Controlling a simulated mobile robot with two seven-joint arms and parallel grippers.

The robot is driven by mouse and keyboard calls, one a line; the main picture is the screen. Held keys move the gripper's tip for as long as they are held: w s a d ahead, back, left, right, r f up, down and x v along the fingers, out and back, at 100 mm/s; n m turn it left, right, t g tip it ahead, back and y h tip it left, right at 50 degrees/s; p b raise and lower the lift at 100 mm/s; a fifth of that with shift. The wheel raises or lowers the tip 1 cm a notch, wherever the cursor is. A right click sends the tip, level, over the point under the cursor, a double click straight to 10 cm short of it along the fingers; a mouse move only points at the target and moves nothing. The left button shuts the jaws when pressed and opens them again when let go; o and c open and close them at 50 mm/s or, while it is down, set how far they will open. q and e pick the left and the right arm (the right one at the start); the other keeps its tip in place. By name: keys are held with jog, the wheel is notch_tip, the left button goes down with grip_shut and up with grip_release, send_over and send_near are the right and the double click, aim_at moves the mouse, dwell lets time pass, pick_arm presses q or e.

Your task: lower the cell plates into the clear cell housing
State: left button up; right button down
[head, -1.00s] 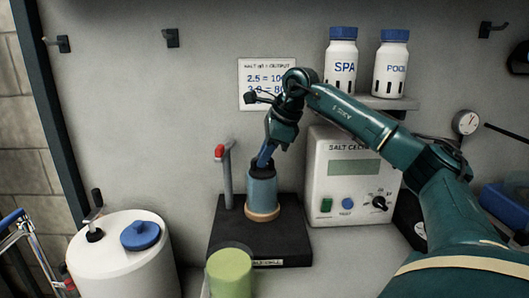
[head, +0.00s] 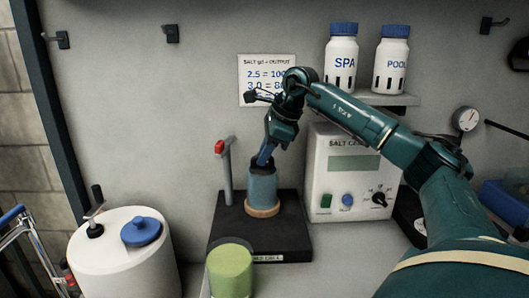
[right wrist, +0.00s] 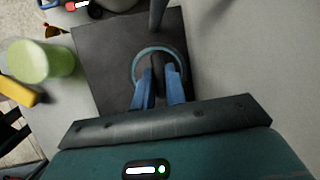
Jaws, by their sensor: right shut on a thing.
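The clear cell housing (head: 262,190) stands upright on a dark base, bluish with a tan ring at its foot. The cell plates (head: 262,165) show as a dark top piece at the housing's mouth; their lower part is hard to make out through the wall. My right gripper (head: 265,155) is above the housing, pointing down, with its blue fingers shut on the plates' dark top. In the right wrist view, the fingers flank the dark piece (right wrist: 157,68), and the housing's round rim (right wrist: 136,62) surrounds it. My left gripper is not in view.
The dark base (head: 285,240) carries a red-topped post (head: 224,165) left of the housing. A green cup (head: 230,272) stands in front. A white salt cell box (head: 347,180) is close on the right. A white drum (head: 125,255) with a blue knob stands at left.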

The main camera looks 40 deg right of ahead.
jog(key=c, duration=1.4)
grip_release()
jog(key=shift+o, duration=0.2)
jog(key=p+v, duration=0.1)
jog(key=v, duration=1.2)
jog(key=shift+r, duration=0.1)
